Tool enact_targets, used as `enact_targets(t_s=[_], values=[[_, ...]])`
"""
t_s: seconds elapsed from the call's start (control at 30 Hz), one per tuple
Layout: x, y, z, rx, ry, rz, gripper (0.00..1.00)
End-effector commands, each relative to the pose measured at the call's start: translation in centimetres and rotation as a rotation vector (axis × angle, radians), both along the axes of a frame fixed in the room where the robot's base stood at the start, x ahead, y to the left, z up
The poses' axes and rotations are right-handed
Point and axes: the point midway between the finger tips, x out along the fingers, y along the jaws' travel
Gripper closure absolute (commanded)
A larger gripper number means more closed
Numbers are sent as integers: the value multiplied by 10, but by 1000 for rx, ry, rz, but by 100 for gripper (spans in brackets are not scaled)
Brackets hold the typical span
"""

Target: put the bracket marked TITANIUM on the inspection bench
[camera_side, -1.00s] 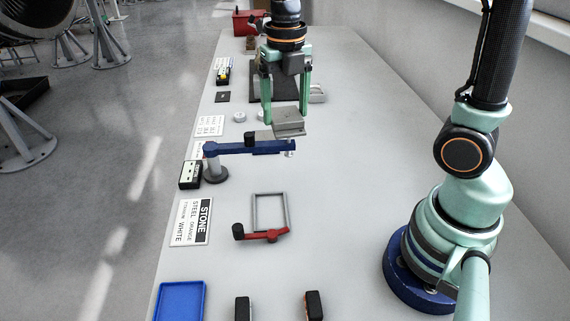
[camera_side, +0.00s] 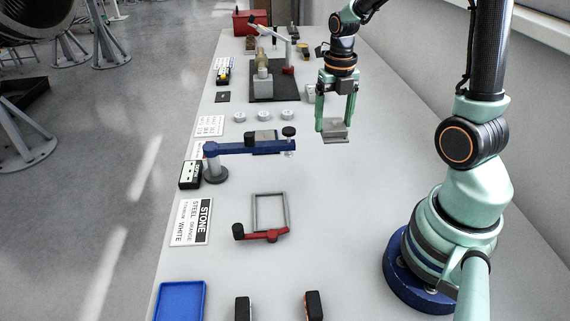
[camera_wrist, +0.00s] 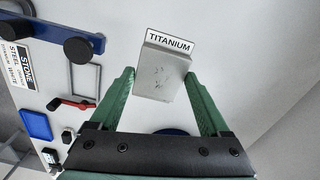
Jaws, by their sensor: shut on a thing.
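My gripper (camera_side: 336,122) is shut on a grey metal bracket (camera_side: 335,135) and holds it above the pale table (camera_side: 350,220), right of the blue arm. In the wrist view the bracket (camera_wrist: 162,75) sits between the green fingers and carries a white label (camera_wrist: 170,42) reading TITANIUM. The bracket appears clear of the table. I cannot tell which surface is the inspection bench.
A blue swing arm (camera_side: 245,148) with a black knob stands left of my gripper. Behind are white discs (camera_side: 263,116) and a dark mat (camera_side: 275,92) with fixtures. In front lie a grey frame (camera_side: 270,211), red lever (camera_side: 262,236) and blue tray (camera_side: 180,300). The table's right middle is clear.

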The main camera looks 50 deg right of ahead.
Motion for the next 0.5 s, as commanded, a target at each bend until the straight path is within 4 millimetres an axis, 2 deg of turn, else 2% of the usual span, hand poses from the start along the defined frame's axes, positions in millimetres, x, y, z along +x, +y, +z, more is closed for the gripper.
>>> enact_targets(t_s=[0.1,0.23,0.33,0.5], values=[[-1,1,-30,3,6,0,100],[-1,1,-57,2,6,0,100],[0,0,-69,1,2,0,100],[0,0,-79,0,0,0,100]])
